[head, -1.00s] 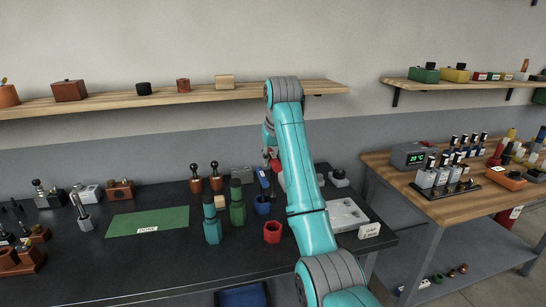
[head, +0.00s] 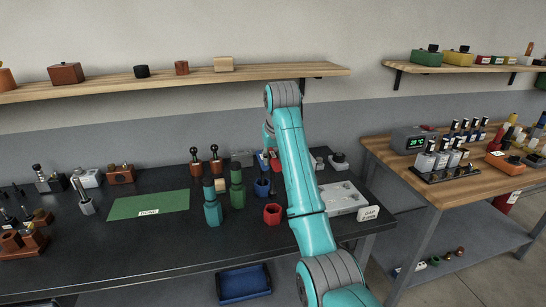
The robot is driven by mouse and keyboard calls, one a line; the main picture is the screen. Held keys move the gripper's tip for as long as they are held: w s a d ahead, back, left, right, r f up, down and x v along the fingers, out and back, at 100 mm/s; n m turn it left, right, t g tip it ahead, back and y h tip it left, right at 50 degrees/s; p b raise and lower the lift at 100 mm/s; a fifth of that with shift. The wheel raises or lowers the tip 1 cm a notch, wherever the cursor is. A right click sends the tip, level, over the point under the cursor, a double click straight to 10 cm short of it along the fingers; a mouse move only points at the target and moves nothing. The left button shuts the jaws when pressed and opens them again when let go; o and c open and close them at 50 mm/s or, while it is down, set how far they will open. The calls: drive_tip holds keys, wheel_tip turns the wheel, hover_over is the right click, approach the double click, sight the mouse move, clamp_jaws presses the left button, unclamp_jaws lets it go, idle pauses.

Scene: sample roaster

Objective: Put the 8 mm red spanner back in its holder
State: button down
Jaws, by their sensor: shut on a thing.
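The red holder (head: 272,215) stands on the black bench, a six-sided cup with an open top and nothing seen in it. My gripper (head: 270,158) is behind my teal arm, above and behind the red holder, and mostly hidden. A small red piece, seemingly the red spanner (head: 275,165), shows at my gripper, which is shut on it. Its lower end and its tilt cannot be made out. It is apart from the red holder.
A blue holder (head: 262,188) stands just behind the red one. Green (head: 237,188) and teal (head: 212,207) holders with tools stand to the left. A green mat (head: 150,205) lies further left. A grey plate (head: 342,198) lies to the right.

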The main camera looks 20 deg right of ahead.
sight(273, 181)
drive_tip(key=shift+f, duration=4.85)
drive_tip(key=c, duration=0.8)
unclamp_jaws()
drive_tip(key=shift+f, duration=0.1)
drive_tip(key=v, duration=0.7)
drive_tip(key=shift+s+r, duration=0.1)
drive_tip(key=shift+r, duration=0.15)
